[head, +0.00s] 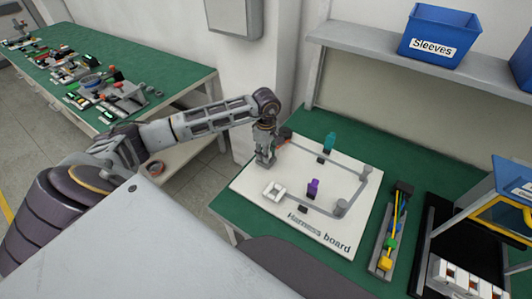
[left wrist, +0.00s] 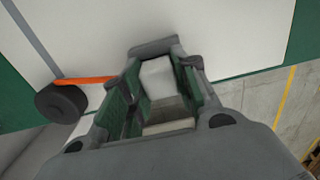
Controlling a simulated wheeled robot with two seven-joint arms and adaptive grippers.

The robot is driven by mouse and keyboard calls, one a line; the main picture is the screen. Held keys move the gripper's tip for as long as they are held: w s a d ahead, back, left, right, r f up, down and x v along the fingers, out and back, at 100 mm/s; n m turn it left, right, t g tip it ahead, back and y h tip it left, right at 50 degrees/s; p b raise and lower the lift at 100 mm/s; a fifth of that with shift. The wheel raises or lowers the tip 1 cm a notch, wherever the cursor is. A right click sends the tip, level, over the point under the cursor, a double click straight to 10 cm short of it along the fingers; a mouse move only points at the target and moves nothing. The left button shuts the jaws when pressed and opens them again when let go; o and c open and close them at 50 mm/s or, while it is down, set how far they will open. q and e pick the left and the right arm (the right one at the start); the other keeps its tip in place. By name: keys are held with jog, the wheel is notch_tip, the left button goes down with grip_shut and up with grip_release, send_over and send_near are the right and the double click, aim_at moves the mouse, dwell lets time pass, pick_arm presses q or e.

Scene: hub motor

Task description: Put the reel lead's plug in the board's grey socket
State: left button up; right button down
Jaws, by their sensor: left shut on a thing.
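The white harness board (head: 255,205) lies on the green table. My left gripper (head: 265,160) points down at the board's left rear part and is shut on a pale block (left wrist: 158,78), which seems to be the lead's plug. In the left wrist view, an orange lead (left wrist: 85,79) runs from a dark round reel (left wrist: 62,104) towards the gripper (left wrist: 163,95). The reel also shows beside the gripper in the head view (head: 285,132). I cannot make out a grey socket for sure; the gripper may hide it. My right gripper is not in view.
A teal part (head: 329,143), a purple part (head: 313,188) and a white part (head: 273,190) stand on the board, with a grey track and posts. A narrow tray (head: 381,258) with coloured parts lies right of it. A shelf (head: 345,36) holds blue bins.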

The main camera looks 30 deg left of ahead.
pick_arm(q)
jog(key=shift+f, duration=0.2)
dwell(0.5)
jog(key=o, duration=1.1)
notch_tip(320, 180, up, 12)
jog(key=shift+r, duration=0.1)
dwell(0.9)
notch_tip(320, 180, up, 9)
jog(key=p, duration=0.9)
jog(key=shift+r+p, duration=0.35)
jog(key=shift+r, duration=0.1)
